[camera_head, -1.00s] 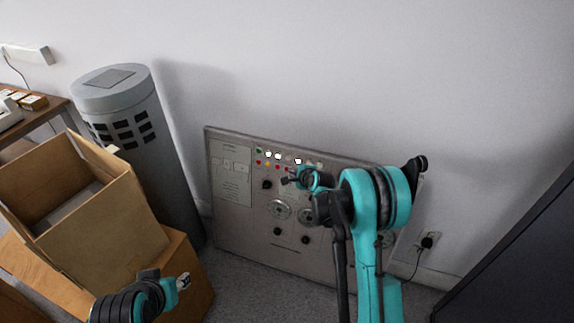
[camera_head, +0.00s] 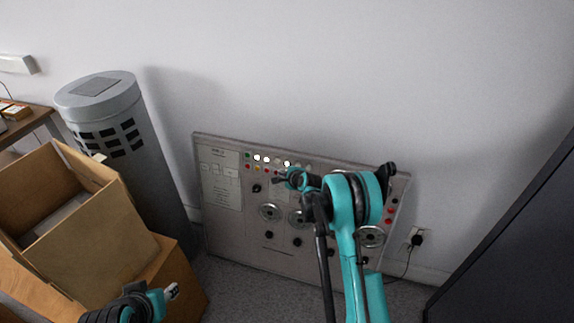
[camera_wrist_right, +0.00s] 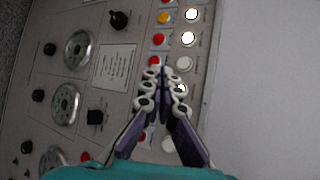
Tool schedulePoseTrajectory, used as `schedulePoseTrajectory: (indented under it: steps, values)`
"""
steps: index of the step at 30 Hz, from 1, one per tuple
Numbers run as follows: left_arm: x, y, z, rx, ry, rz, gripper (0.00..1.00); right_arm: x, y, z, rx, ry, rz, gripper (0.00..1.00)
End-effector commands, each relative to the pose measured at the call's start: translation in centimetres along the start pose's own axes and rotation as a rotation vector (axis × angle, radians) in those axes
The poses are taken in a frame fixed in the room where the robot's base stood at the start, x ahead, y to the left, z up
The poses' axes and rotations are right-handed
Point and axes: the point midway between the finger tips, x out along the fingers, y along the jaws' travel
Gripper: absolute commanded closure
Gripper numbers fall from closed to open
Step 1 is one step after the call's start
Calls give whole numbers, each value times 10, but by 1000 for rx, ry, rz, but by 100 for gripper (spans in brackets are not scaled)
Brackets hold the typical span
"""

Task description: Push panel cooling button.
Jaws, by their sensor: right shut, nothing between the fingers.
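The grey control panel (camera_head: 224,230) leans against the wall, with rows of small buttons along its top. In the right wrist view the panel (camera_wrist_right: 122,95) shows a column of white buttons, some lit (camera_wrist_right: 188,38), beside yellow and red ones (camera_wrist_right: 158,39). Button labels are too small to read, so I cannot tell which is the cooling button. My right gripper (camera_head: 279,178) is shut and empty, in front of the button rows. In the wrist view its fingertips (camera_wrist_right: 163,74) overlap the buttons; contact cannot be told. My left gripper (camera_head: 172,292) is low at the left, its fingers unclear.
An open cardboard box (camera_head: 95,245) stands at the left, before a grey cylinder (camera_head: 150,165) with dark slots. A dark cabinet (camera_head: 520,240) is at the right. A plugged-in wall socket (camera_head: 416,238) is right of the panel. Dials and knobs fill the panel's lower part.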

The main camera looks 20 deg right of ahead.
Motion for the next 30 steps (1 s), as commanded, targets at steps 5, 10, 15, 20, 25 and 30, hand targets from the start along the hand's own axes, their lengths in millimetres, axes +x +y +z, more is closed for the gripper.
schedulePoseTrajectory:
  steps: [5,10,15,20,25,30]
  values:
    - [0,0,0,0,0,0,60,18,-12,-13,0,0,0,100]
    - [5,0,4,0,0,0,60,30,-20,-22,0,0,1,100]
    - [6,0,4,0,0,0,60,34,-24,-25,-1,0,1,100]
    - [6,0,4,0,0,0,60,34,-25,-25,-1,0,1,100]
    - [6,0,4,0,0,0,60,34,-25,-25,-1,0,1,100]
    - [6,0,4,0,0,0,60,34,-25,-25,-1,0,1,100]
